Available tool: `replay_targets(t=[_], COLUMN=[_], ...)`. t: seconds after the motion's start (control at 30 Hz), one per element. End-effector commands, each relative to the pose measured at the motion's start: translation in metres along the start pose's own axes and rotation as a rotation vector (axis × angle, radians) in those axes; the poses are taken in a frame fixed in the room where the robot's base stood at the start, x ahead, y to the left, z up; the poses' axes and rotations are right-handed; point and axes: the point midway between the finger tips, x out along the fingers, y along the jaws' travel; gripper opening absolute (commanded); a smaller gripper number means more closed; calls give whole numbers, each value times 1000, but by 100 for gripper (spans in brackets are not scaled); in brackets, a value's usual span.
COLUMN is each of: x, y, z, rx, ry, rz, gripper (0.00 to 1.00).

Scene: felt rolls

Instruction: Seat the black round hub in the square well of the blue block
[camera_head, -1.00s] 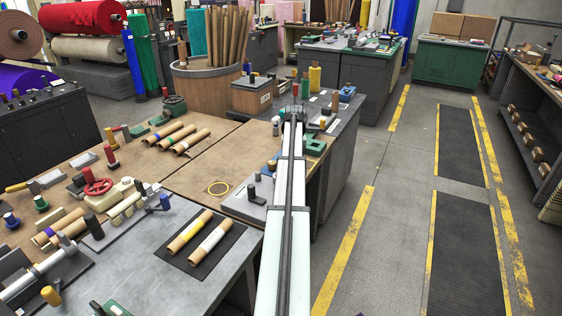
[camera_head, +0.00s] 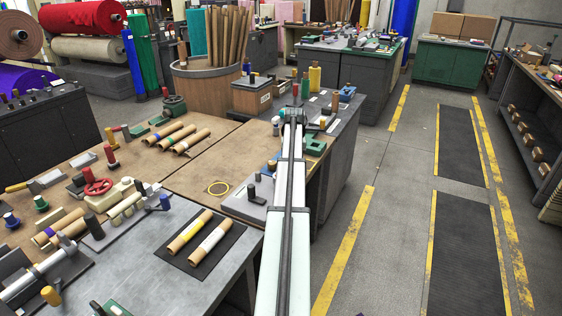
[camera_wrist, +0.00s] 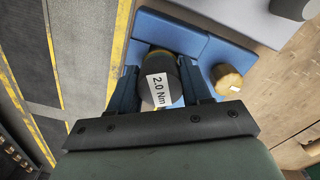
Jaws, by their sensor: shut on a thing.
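The black round hub (camera_wrist: 160,86) shows in the wrist view with a white label reading "2.0 Nm". My gripper (camera_wrist: 162,88) is shut on it, with one dark blue finger on each side. The blue block (camera_wrist: 176,36) lies beneath and beyond the hub in the wrist view. A dull yellow part shows at the hub's far edge. The square well is not clearly visible, and I cannot tell how deep the hub sits relative to it. In the head view my arm hides the gripper and hub.
A yellow-brown round peg (camera_wrist: 227,78) with a white tag stands close to the right finger. A grey cylinder (camera_wrist: 290,8) is at the top right of the wrist view. The wooden bench top (camera_wrist: 292,95) lies right; open floor with yellow lines lies left.

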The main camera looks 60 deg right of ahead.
Motion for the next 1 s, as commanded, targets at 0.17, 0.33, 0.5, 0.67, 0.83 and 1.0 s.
replay_targets(t=[0.17, 0.33, 0.5, 0.67, 0.83, 1.0], x=[2, 3, 5, 6, 7, 7], y=[0, 0, 0, 0, 0, 0], z=[0, 0, 0, 0, 0, 0], rx=[0, 0, 0, 0, 0, 0], ry=[0, 0, 0, 1, 1, 0], rz=[0, 0, 0, 0, 0, 0], gripper=[9, 9, 9, 9, 9, 58])
